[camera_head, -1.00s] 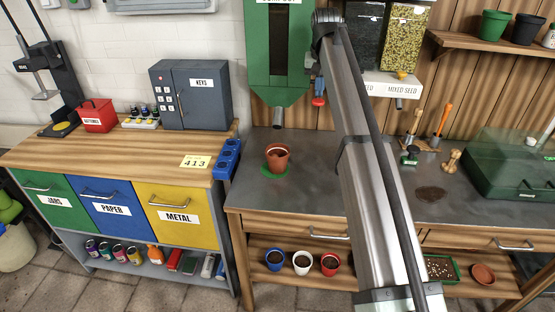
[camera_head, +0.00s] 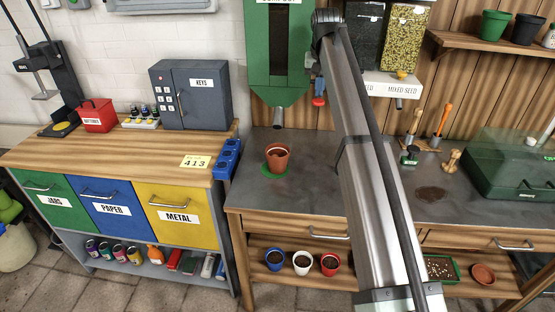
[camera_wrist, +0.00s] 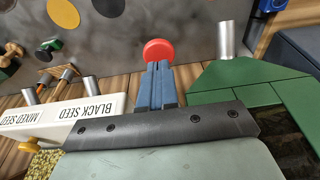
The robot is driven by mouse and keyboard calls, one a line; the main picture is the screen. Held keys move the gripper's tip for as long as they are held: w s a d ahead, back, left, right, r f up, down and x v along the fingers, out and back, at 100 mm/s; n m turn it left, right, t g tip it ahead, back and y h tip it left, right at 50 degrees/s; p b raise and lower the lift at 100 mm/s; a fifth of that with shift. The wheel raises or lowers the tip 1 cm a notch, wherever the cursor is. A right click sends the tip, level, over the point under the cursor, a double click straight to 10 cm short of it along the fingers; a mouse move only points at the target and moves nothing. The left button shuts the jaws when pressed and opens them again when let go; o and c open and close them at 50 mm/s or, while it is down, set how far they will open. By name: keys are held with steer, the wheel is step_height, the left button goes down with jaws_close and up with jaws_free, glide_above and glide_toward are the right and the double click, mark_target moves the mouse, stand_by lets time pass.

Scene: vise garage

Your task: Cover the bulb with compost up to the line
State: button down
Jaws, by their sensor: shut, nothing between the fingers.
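A terracotta pot (camera_head: 278,157) stands upright on a green round mat (camera_head: 265,171) on the bench. The bulb and the line inside it are too small to make out. The green compost hopper (camera_head: 262,85) hangs on the wall above, its metal spout (camera_head: 278,118) over the pot; the spout also shows in the wrist view (camera_wrist: 227,40). My gripper (camera_head: 318,94) is right of the hopper, its blue fingers (camera_wrist: 160,85) shut together and empty. A red round knob (camera_head: 319,101) is at the fingertips, also in the wrist view (camera_wrist: 157,49); I cannot tell whether they touch it.
Seed hoppers, one labelled mixed seed (camera_head: 404,35), hang to the right above a white ledge (camera_head: 385,82). The bench around the pot is clear.

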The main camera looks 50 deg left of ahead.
mark_target(318, 101)
steer(key=shift+f, duration=0.15)
steer(key=shift+f, duration=3.05)
steer(key=shift+r, duration=3.2)
steer(key=shift+w, duration=0.1)
